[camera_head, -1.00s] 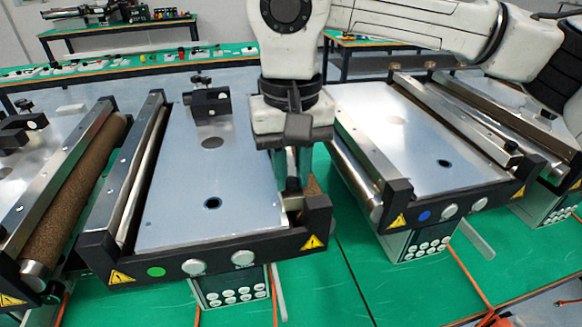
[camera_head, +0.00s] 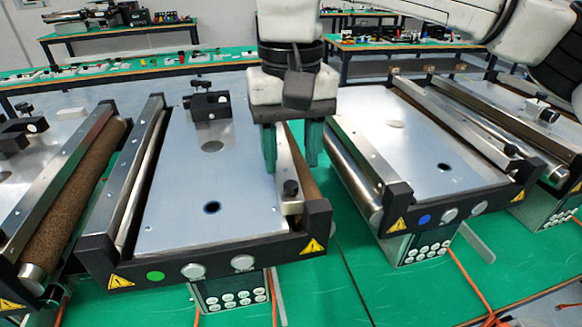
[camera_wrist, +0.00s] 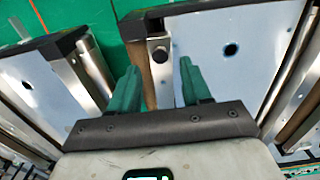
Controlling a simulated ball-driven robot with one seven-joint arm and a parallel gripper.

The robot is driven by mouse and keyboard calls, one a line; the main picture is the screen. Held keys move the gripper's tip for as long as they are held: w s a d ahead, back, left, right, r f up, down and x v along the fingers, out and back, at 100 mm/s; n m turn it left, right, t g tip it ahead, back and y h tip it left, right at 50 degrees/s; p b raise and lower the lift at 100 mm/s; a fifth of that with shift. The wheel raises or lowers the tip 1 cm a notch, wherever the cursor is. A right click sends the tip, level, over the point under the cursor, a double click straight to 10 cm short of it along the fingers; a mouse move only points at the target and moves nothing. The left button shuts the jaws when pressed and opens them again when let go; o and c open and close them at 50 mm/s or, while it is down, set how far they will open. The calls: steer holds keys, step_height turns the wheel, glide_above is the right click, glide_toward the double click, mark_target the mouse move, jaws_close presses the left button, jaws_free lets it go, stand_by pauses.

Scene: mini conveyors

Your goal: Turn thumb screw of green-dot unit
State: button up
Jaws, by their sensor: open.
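The green-dot unit (camera_head: 155,226) is a mini conveyor with a flat metal plate and a green dot on its dark front bar. Its black thumb screw (camera_head: 291,189) stands on a metal bracket at the front right corner; it also shows in the wrist view (camera_wrist: 159,54), ahead of the gap between my fingers. My gripper (camera_head: 292,168) points down with green fingers spread and empty. In the head view it hangs above and behind the thumb screw, apart from it. In the wrist view my gripper (camera_wrist: 156,75) has one finger on each side of the screw's line.
A blue-dot conveyor (camera_head: 424,218) stands to the right, and another with a brown roller (camera_head: 72,199) to the left. A black clamp block (camera_head: 211,107) sits on the green-dot unit's plate. Green tabletop (camera_head: 330,290) shows between the units.

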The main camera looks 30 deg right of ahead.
mark_target(291, 184)
step_height(291, 184, up, 7)
stand_by(0.3)
stand_by(0.5)
